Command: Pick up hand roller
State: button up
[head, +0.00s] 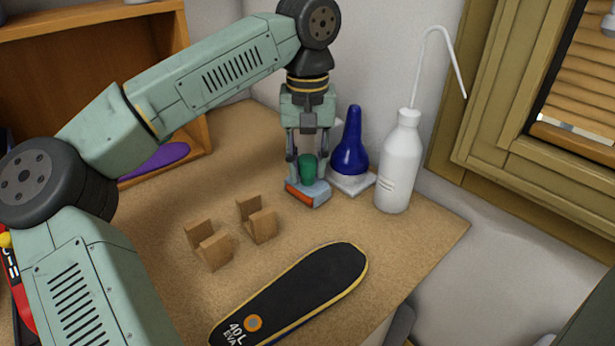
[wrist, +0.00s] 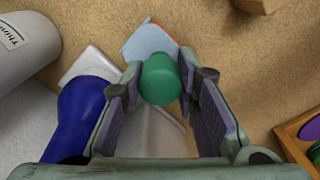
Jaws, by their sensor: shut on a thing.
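My gripper (head: 307,160) points down near the back of the table, and its fingers are shut on a green-handled tool. The tool's green handle (wrist: 160,79) is between the two fingers in the wrist view (wrist: 160,72). Its pale blue-grey and orange lower part (head: 310,193) shows below the fingers in the head view. No roller cylinder shows on it, so I cannot tell whether it is the hand roller. I cannot tell whether its base touches the table. Two wooden notched rests (head: 208,247) (head: 258,221) stand empty in front of it.
A blue cone-shaped bottle (head: 350,148) on a white base stands close right of my gripper. A white wash bottle (head: 399,165) with a tall bent spout is beyond it. A black insole-shaped board (head: 310,285) lies at the front. A wooden shelf (head: 190,130) stands back left.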

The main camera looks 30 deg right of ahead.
grip_shut()
dwell(0.3)
notch_tip(320, 180, up, 3)
jog(key=p, duration=0.3)
jog(key=shift+r+p, duration=0.2)
jog(key=shift+p, duration=0.1)
jog(key=shift+s+r+p, duration=0.1)
jog(key=shift+r+p, duration=0.2)
jog(key=shift+r, duration=0.05)
jog(key=s+a+b, duration=0.2)
jog(key=s+a, duration=0.6)
jog(key=s, duration=0.5)
jog(key=shift+s+r, duration=0.35)
jog(key=shift+r, duration=0.1)
